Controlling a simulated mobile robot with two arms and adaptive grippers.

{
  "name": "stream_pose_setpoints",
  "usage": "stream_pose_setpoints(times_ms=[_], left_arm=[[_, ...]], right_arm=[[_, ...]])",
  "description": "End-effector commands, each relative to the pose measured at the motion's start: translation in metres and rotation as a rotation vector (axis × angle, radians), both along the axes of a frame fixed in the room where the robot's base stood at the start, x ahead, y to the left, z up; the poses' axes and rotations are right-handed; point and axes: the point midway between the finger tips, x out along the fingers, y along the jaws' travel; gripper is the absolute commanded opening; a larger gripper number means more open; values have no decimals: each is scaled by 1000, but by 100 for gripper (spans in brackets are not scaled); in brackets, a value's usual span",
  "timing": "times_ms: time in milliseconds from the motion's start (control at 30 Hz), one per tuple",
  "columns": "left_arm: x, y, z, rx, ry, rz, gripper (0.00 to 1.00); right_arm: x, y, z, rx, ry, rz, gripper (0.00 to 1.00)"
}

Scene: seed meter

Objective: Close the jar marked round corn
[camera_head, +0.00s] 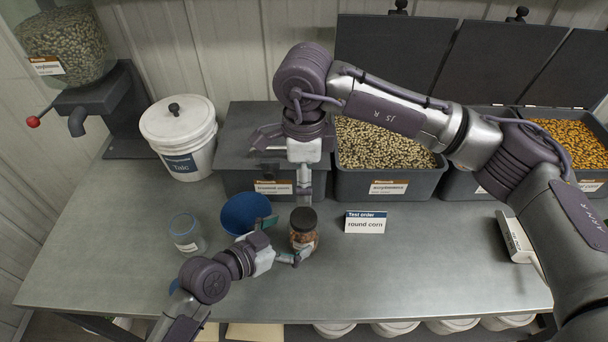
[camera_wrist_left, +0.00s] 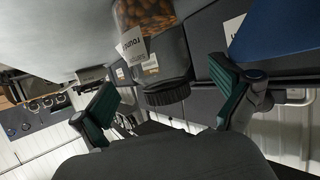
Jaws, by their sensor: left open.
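The jar (camera_head: 304,240) stands upright on the bench, with orange-brown kernels inside and a black lid (camera_head: 303,219) on its mouth. In the left wrist view the jar (camera_wrist_left: 150,45) appears upside down; its label is partly readable as "roun", and the ribbed black lid (camera_wrist_left: 166,95) sits on it. I cannot tell whether the lid is tight. My left gripper (camera_head: 281,241) is open, its fingers close beside the jar; its green pads (camera_wrist_left: 165,100) show wide apart in the wrist view. My right gripper (camera_head: 305,185) hangs above and behind the jar, pointing down; its fingers are unclear.
A blue bowl (camera_head: 240,214) stands left of the jar, and a clear jar (camera_head: 186,234) farther left. Grey bins (camera_head: 388,185) and a white Talc bucket (camera_head: 180,135) line the back. The front right bench is clear.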

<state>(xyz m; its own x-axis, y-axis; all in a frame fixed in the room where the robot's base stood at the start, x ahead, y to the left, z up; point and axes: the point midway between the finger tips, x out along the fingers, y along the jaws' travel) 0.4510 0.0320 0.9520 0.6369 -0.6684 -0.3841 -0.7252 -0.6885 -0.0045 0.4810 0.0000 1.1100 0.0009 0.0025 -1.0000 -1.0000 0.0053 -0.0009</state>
Motion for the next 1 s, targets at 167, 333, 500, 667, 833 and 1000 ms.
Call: stream_pose_setpoints(times_ms=[167, 333, 500, 667, 833, 1000], left_arm=[[-26, 26, 14, 5, 1, -3, 100], [-40, 41, 23, 3, 0, -2, 100], [-45, 46, 27, 0, 1, -2, 100], [-45, 46, 27, -1, 1, -2, 100], [-45, 46, 27, -1, 1, -2, 100], [-45, 46, 27, -1, 1, -2, 100]], right_arm=[[0, 0, 0, 0, 0, 0, 88], [0, 0, 0, 0, 0, 0, 88], [0, 0, 0, 0, 0, 0, 88], [0, 0, 0, 0, 0, 0, 88], [0, 0, 0, 0, 0, 0, 88], [0, 0, 0, 0, 0, 0, 88]])
